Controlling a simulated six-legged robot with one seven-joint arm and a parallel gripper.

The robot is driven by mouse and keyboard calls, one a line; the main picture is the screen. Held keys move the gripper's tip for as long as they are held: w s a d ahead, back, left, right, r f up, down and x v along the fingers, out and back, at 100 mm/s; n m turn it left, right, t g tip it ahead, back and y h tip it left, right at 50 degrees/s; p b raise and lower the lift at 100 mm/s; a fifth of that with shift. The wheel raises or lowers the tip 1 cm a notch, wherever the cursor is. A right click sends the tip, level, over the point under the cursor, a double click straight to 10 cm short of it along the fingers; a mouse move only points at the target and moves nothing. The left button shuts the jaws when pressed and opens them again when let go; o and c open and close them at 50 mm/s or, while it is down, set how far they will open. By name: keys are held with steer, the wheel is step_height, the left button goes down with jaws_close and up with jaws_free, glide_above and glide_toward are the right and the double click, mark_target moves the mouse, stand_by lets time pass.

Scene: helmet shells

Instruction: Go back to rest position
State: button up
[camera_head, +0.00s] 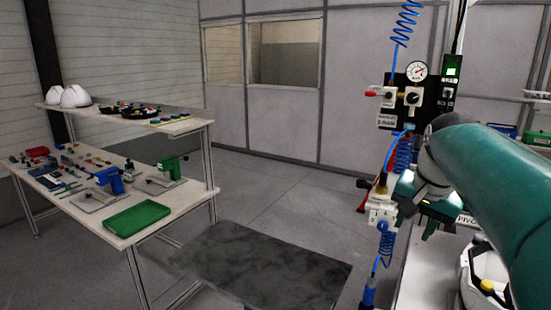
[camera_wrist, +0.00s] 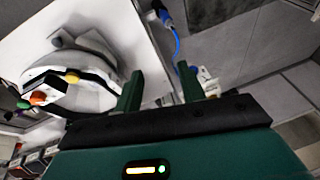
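My gripper (camera_wrist: 160,88) shows two green fingers standing apart in the wrist view, with nothing visible held between them. In the head view my teal arm reaches in from the right, and my gripper (camera_head: 427,215) is partly covered by the arm, in front of the panel with the gauge. A white helmet shell (camera_wrist: 88,96) with dark bands and coloured knobs lies on a white surface to the left of the fingers in the wrist view. A white shell (camera_head: 483,272) also shows at the lower right of the head view, partly hidden by my arm.
A gauge panel (camera_head: 415,95) with coiled blue hoses (camera_head: 402,22) hangs close to my arm. A workbench (camera_head: 100,228) at left bears tools, blue and green fixtures and a green tray (camera_head: 137,219). White shells (camera_head: 75,97) stand on its shelf. The middle floor is open around a dark mat (camera_head: 265,265).

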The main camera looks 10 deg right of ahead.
steer(key=s+a+f+n, duration=0.3)
steer(key=a+f, duration=0.1)
steer(key=a, duration=0.4)
steer(key=s+a+f+n+t+y, duration=0.1)
steer(key=s+a+f+n, duration=0.2)
steer(key=a, duration=0.4)
steer(key=s+a+f+n+t, duration=0.1)
steer(key=s+a+f+n, duration=0.2)
steer(key=a+f, duration=0.3)
steer(key=a+n, duration=0.1)
steer(key=a, duration=0.1)
steer(key=shift+s+a+f+n+y, duration=0.15)
steer(key=shift+s+a+n+y, duration=0.1)
steer(key=shift+a+n+y, duration=0.1)
steer(key=shift+d, duration=0.15)
